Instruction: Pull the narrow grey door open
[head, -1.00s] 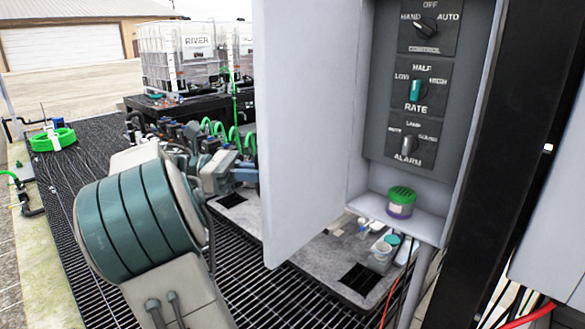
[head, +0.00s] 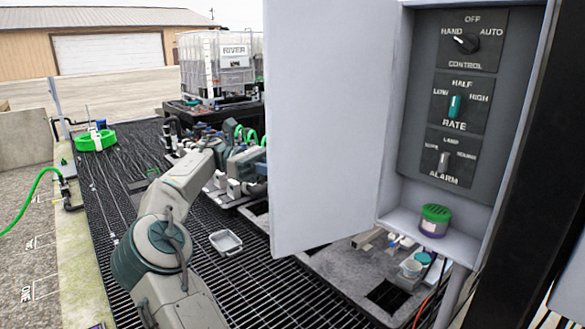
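The narrow grey door (head: 325,130) stands swung open to the left of its grey cabinet (head: 390,206). It shows the cabinet's inside. My arm reaches up from the lower left to the door's left side. The end of my arm, with my gripper (head: 254,164), is at the door's left edge and partly behind it. The fingertips are hidden or too small to make out, and I cannot tell whether they touch the door.
Inside the cabinet are a panel (head: 415,150) with three knobs and a green-lidded purple jar (head: 434,221) on its floor. A black post (head: 535,190) stands at right. A clear tray (head: 226,243) lies on the grating. A caged RIVER tank (head: 215,70) stands behind.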

